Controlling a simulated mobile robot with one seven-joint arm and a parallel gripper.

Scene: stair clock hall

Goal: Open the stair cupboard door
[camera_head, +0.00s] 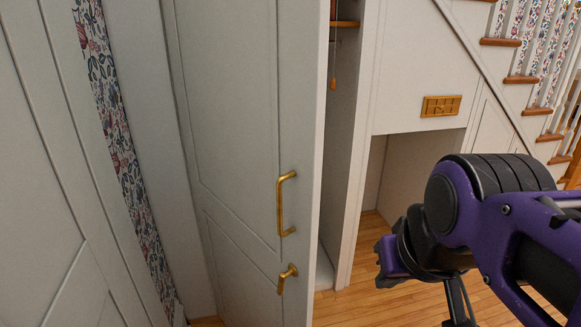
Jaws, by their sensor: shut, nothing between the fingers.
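The stair cupboard door (240,130) is a tall pale grey panelled door, left of centre. It stands swung open, with its free edge toward the right. A brass pull handle (282,205) and a smaller brass lever (286,279) below it sit near that edge. Behind the edge, the narrow cupboard opening (342,130) shows. My gripper (382,264) is on the purple and black arm at the right. It is shut and empty, apart from the door and right of its handle. Its fingertips are small and partly hidden by the wrist.
White stair panelling with a brass plate (441,106) and a low open recess (405,165) is at the right, under wooden stair treads (500,42). Patterned wallpaper (115,130) is at left. Wooden floor (350,308) is clear near the opening.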

